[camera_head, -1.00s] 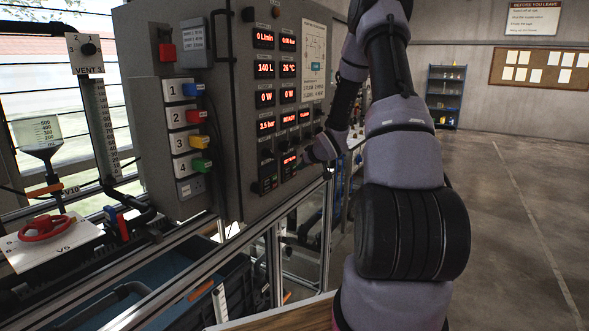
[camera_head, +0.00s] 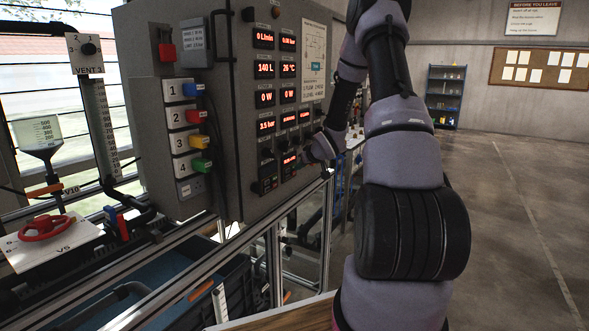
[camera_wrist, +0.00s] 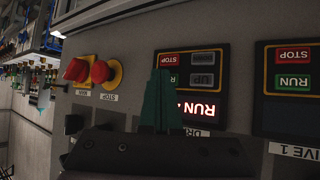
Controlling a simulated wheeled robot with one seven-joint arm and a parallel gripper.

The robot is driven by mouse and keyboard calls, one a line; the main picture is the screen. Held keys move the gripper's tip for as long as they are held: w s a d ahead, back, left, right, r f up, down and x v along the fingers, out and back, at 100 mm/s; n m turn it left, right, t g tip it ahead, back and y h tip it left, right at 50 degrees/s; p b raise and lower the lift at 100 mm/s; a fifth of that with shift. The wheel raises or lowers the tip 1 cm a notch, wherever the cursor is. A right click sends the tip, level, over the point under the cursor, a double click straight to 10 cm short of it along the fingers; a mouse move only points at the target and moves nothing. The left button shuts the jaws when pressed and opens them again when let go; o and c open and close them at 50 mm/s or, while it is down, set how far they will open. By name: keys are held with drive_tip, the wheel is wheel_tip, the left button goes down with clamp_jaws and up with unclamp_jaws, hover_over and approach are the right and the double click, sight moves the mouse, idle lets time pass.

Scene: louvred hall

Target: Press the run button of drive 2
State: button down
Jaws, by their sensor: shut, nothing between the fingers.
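In the wrist view, which is upside down, a drive panel (camera_wrist: 205,60) has a red STOP key (camera_wrist: 173,58), a dark UP key and a lit red display (camera_wrist: 198,108) starting with "RUN". Its label is mostly hidden, showing only "DR". The green RUN key (camera_wrist: 169,79) is partly covered by my gripper (camera_wrist: 164,72). The gripper's dark green fingers are shut and empty, with tips over that key; whether they touch it I cannot tell. The panel marked drive 1 (camera_wrist: 288,85) is at right. In the head view my arm reaches the grey cabinet (camera_head: 232,110); the fingertips are unclear.
A red knob (camera_wrist: 75,69) and a red STOP button (camera_wrist: 101,72) on yellow sit left of the drive panel in the wrist view. The cabinet carries several red displays and a handle. The floor (camera_head: 510,220) at right is clear.

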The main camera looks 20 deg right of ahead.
drive_tip(key=shift+s+d, duration=0.45)
drive_tip(key=shift+s, duration=0.15)
drive_tip(key=shift+s+d, duration=0.8)
drive_tip(key=shift+s, duration=0.2)
drive_tip(key=shift+s+d, duration=0.75)
drive_tip(key=shift+s, duration=0.25)
